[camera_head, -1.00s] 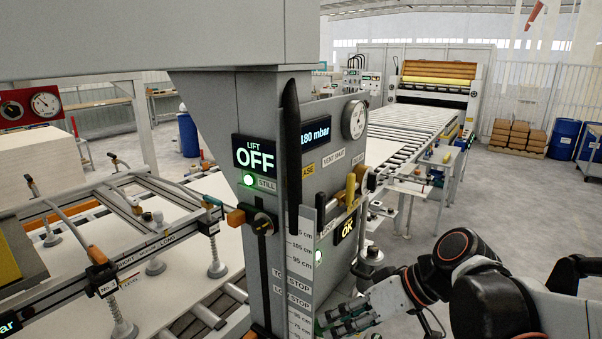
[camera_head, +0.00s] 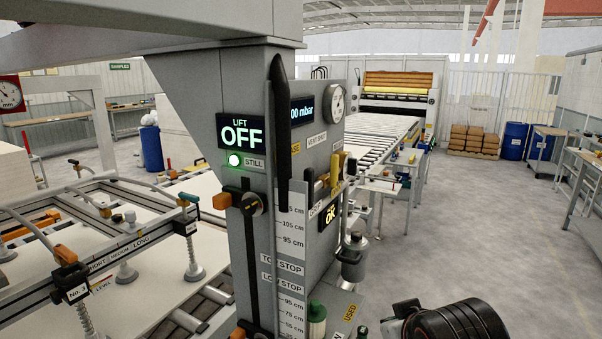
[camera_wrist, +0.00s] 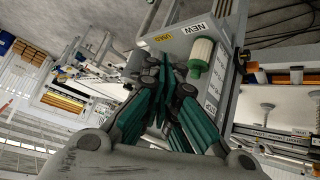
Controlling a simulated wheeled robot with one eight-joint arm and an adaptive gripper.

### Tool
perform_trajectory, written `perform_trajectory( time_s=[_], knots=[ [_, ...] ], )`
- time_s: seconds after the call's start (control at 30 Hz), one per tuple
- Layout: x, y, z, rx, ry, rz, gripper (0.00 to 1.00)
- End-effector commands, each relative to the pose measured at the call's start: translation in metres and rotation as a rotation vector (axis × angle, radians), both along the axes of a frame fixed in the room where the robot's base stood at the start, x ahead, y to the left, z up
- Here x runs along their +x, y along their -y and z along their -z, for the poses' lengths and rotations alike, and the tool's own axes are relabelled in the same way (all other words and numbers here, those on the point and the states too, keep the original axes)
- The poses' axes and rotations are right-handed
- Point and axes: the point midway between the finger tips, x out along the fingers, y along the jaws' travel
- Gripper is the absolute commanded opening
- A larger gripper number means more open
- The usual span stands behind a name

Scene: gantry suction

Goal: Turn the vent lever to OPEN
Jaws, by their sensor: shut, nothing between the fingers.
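A column panel (camera_head: 225,95) stands in the middle of the head view. A label that seems to read VENT SHUT (camera_head: 317,139) is on its right face, below the gauge (camera_head: 336,103). Below the label are a yellow handle (camera_head: 335,166) and an orange-brown handle (camera_head: 321,181); I cannot tell which is the vent lever. My gripper (camera_wrist: 160,90) shows in the wrist view with its dark green fingers together and empty. It is near a white-and-green cylinder (camera_wrist: 201,55) and apart from the handles. My arm (camera_head: 455,322) is low in the head view.
A long black bar (camera_head: 280,120) stands before the panel and covers part of the mbar display (camera_head: 302,109). The lift display (camera_head: 239,130) reads OFF. A suction frame (camera_head: 110,245) lies left. A roller conveyor (camera_head: 375,135) runs behind. The floor right (camera_head: 480,230) is open.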

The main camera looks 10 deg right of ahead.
Motion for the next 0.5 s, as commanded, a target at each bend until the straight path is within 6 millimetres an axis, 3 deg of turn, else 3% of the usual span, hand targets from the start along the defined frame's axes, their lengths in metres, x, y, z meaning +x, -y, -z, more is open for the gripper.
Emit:
perform_trajectory(
  time_s=[0.03, 0.23, 0.37, 0.5],
  knots=[
    [0.02, 0.012, -0.024, -0.075, 0.051, -0.008, 0.0],
    [0.093, 0.043, -0.104, -0.437, 0.288, -0.111, 0.0],
    [0.13, 0.039, -0.151, -0.669, 0.421, -0.226, 0.0],
    [0.161, 0.016, -0.188, -0.904, 0.539, -0.392, 0.0]
  ],
)
